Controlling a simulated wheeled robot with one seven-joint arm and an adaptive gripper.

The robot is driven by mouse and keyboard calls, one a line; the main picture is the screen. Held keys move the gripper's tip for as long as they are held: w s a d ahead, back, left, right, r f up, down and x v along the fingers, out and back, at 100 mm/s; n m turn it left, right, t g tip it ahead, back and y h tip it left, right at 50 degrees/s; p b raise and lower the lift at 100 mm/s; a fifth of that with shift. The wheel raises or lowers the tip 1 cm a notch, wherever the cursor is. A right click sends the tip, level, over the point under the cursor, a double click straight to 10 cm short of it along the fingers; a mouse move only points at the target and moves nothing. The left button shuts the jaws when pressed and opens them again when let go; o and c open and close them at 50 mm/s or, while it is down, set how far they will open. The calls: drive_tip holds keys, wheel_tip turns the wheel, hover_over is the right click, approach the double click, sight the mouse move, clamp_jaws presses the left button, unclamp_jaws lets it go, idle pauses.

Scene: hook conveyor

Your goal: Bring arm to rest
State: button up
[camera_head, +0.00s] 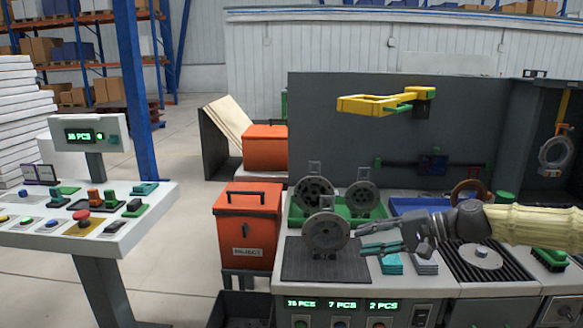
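My arm (530,226), with a pale ribbed sleeve, reaches in from the right edge over the workbench. My gripper (361,240) points left at its end. Its fingers look apart, with nothing visibly held between them. It hangs in front of small teal stacks (390,265), and just right of the nearest grey wheel-like disc (326,234). I cannot tell whether the gripper touches either.
Two more discs stand behind (314,192) (362,197), near a green tray (298,212). A yellow hook arm (372,104) juts out above. An orange reject bin (248,226) stands left of the bench. A control desk (62,240) is farther left, with open floor between.

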drive_tip(key=s+a+f+g+h+p, duration=0.1)
drive_tip(key=s+a+f+h, duration=0.3)
drive_tip(key=f, duration=0.6)
drive_tip(key=s+a+f+g+p, duration=0.15)
drive_tip(key=s+f, duration=0.35)
drive_tip(key=f, duration=0.6)
drive_tip(key=s+a+f+g+h, duration=0.1)
drive_tip(key=s+a+f+h, duration=0.3)
drive_tip(key=f, duration=0.6)
drive_tip(key=s+d+f+n+p, duration=0.1)
drive_tip(key=s+d+f, duration=0.1)
drive_tip(key=s+f, duration=0.4)
drive_tip(key=s+d+f+n+p, duration=0.1)
drive_tip(key=s+d+f, duration=0.25)
drive_tip(key=s, duration=0.35)
drive_tip(key=s+d+f+n+h, duration=0.1)
drive_tip(key=s+d+f+h, duration=0.1)
drive_tip(key=s+d, duration=0.2)
drive_tip(key=s+d+f+n+h+p, duration=0.1)
drive_tip(key=s+d, duration=0.3)
drive_tip(key=s, duration=0.5)
drive_tip(key=shift+d+f+n+g+h, duration=0.15)
drive_tip(key=shift+f+n+g+h, duration=0.3)
drive_tip(key=shift+f+n+h, duration=0.4)
drive_tip(key=shift+s, duration=0.1)
